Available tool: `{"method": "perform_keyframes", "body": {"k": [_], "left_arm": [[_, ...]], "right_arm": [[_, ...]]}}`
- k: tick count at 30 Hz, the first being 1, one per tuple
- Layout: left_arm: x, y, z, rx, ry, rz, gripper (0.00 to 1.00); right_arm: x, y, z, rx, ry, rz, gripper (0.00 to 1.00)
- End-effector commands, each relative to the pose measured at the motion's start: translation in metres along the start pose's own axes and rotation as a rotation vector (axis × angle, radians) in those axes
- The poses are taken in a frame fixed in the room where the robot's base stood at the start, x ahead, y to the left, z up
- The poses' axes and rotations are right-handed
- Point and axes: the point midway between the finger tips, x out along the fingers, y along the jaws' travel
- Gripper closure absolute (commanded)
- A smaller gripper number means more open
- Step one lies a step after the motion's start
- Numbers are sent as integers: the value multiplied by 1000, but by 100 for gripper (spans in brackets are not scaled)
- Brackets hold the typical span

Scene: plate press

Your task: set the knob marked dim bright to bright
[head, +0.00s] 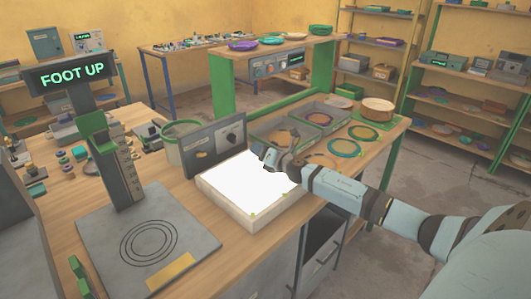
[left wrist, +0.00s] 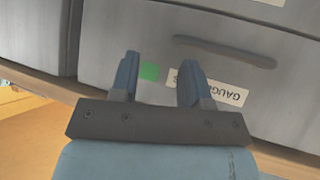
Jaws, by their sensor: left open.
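A dark knob (head: 231,138) sits on the right part of an upright grey panel (head: 202,150) behind a glowing white light box (head: 205,189). Its marks are too small to read, so I cannot tell its setting. My right gripper (head: 268,157) is over the far right part of the light box, to the right of the knob and apart from it in the picture. Its fingers are too small to tell open from shut. My left gripper (left wrist: 160,82) is open and empty in the left wrist view, in front of a grey drawer front (left wrist: 130,45).
A press (head: 120,175) with a "FOOT UP" display (head: 72,76) stands on the left of the wooden bench. Grey trays (head: 318,118) and coloured rings (head: 344,148) lie right of the panel. Another panel with dials (head: 268,67) is under the green-sided shelf behind.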

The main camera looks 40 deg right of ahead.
Motion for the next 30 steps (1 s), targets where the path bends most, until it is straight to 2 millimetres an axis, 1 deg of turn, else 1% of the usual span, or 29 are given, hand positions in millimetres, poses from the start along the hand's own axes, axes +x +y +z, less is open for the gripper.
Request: {"method": "perform_keyframes", "body": {"k": [1,3,9,30], "left_arm": [[0,-1,0,2,0,0,57],[0,-2,0,5,0,-1,57],[0,-3,1,11,0,-1,57],[0,2,-2,-6,5,1,57]], "right_arm": [[-8,-1,-1,0,2,-1,61],[-15,-1,-1,0,2,0,61],[-25,0,0,1,0,0,61],[-25,0,0,0,-1,0,61]]}}
